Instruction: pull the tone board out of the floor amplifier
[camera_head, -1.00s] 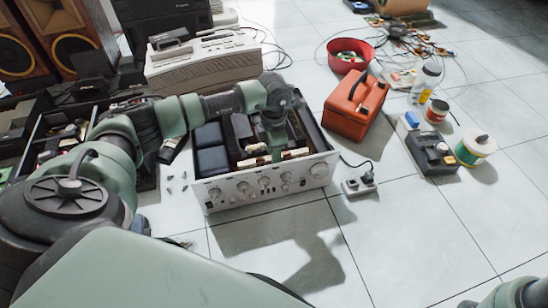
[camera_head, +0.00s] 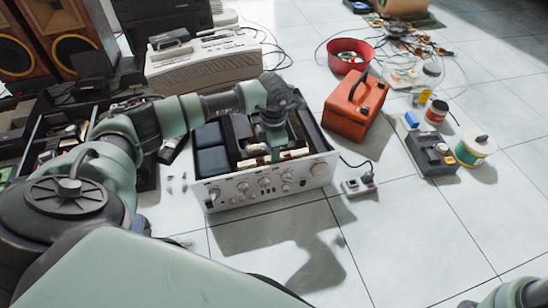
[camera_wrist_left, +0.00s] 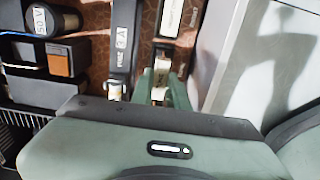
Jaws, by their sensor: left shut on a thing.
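The floor amplifier (camera_head: 228,190) stands open-topped on the tiles, its silver front panel with knobs facing me. My left gripper (camera_wrist_left: 162,92) reaches down into it from above, just behind the front panel. Its green fingers are shut on a narrow pale piece, which I take to be the tone board (camera_wrist_left: 159,94); the head view shows pale edges of boards beside the gripper (camera_head: 277,152). Most of the held board is hidden by the fingers and wrist. The board still stands down inside the case. My right gripper is out of view.
Dark blocks (camera_head: 211,160) fill the amplifier's left side. An orange toolbox (camera_head: 355,107) stands close on its right, and a power strip (camera_head: 358,186) lies near its front right corner. A beige device (camera_head: 203,66) is behind. The floor in front is clear.

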